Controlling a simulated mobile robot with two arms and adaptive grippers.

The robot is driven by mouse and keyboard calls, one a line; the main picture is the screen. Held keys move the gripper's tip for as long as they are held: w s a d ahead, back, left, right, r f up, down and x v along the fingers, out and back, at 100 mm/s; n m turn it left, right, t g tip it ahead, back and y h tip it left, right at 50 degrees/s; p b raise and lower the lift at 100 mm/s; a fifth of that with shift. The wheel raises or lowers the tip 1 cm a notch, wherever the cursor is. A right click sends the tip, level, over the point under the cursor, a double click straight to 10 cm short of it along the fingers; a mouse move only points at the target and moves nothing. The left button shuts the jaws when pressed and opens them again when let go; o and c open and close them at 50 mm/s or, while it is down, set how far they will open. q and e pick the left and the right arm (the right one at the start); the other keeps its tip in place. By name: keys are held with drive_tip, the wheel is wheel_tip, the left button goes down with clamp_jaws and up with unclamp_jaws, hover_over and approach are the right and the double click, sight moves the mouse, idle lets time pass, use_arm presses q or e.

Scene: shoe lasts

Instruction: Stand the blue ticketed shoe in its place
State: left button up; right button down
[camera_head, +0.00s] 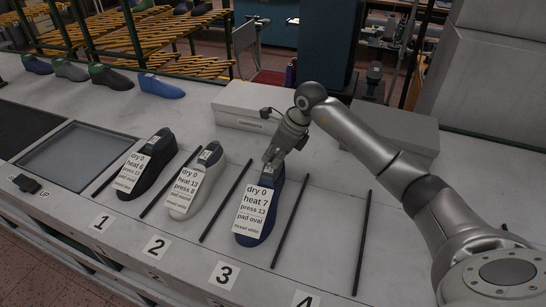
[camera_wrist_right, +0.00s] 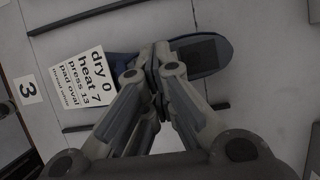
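The blue ticketed shoe (camera_head: 262,213) stands sole down on the bench, between two dark rods and behind the number 3 label (camera_head: 224,275). Its white ticket (camera_head: 256,208) reads dry 0, heat 7, press 13, pad oval. In the right wrist view the blue shoe (camera_wrist_right: 222,52) lies across the top, ticket (camera_wrist_right: 82,80) to the left. My right gripper (camera_head: 272,156) is at the shoe's raised rear part. In the wrist view its fingers (camera_wrist_right: 158,68) are drawn close together on the shoe; the exact contact is hidden. My left gripper is not in view.
A black shoe (camera_head: 152,165) and a white shoe (camera_head: 190,192), both ticketed, stand in lanes 1 and 2. Lane 4, between rods (camera_head: 290,220) and (camera_head: 362,243), is empty. Pale boxes (camera_head: 240,104) stand behind. Several unticketed shoes (camera_head: 160,87) line the back left.

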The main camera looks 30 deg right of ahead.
drive_tip(key=shift+f, duration=0.55)
drive_tip(key=c, duration=2.2)
unclamp_jaws()
drive_tip(key=shift+s+f, duration=0.2)
drive_tip(key=shift+f, duration=0.05)
drive_tip(key=o, duration=0.7)
drive_tip(key=shift+s, duration=0.1)
drive_tip(key=o, duration=1.1)
drive_tip(key=shift+w+r, duration=0.1)
drive_tip(key=shift+w, duration=0.15)
drive_tip(key=shift+o, duration=0.2)
drive_tip(key=shift+r, duration=0.1)
drive_tip(key=shift+d+r, duration=0.15)
drive_tip(key=shift+r, duration=0.25)
drive_tip(key=b+v, duration=0.2)
drive_tip(key=v, duration=0.9)
drive_tip(key=shift+b, duration=0.35)
